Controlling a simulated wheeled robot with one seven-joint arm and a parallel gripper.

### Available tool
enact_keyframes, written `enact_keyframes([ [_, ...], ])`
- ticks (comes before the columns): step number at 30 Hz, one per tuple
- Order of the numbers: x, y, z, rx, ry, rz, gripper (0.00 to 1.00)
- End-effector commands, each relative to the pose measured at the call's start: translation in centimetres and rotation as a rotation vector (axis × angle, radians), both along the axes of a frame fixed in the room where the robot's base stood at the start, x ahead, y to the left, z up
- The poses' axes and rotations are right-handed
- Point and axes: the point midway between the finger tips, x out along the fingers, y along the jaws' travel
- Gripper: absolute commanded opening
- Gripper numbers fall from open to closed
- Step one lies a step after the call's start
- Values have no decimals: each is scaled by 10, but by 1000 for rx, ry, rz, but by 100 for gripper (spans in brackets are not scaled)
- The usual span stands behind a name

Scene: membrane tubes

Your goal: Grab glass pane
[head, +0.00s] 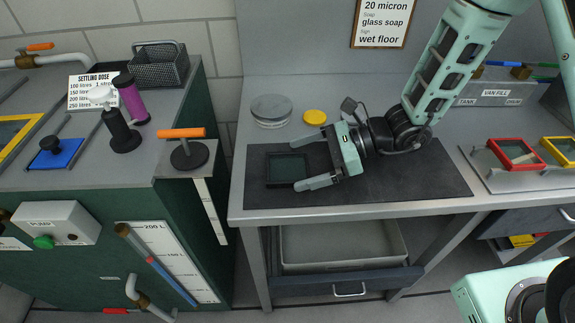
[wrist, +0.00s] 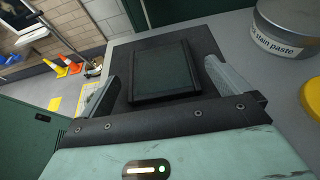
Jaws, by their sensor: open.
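The glass pane (head: 287,169) is a dark square in a black frame, lying flat on the dark mat (head: 410,180) near its left end. In the wrist view the pane (wrist: 162,73) lies ahead, between my gripper's two fingers. My gripper (head: 308,161) is low over the mat, with its open fingers pointing left toward the pane. In the wrist view the fingers of my gripper (wrist: 160,90) stand apart on either side of the pane, with visible gaps. I cannot tell the exact height of the fingers over the mat.
A round tin (head: 271,111) and a yellow lid (head: 315,117) stand behind the mat. Red (head: 516,154) and yellow (head: 563,150) framed panes sit on a tray at the right. A grey tray (head: 340,247) is under the bench. The mat's right part is clear.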

Motion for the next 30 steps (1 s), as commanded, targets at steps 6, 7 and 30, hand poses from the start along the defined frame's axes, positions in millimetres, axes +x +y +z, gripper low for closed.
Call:
enact_keyframes([
  [6,0,16,-8,-1,1,1,100],
  [7,0,17,-8,-1,1,0,100],
  [30,1,16,2,1,-3,0,54],
])
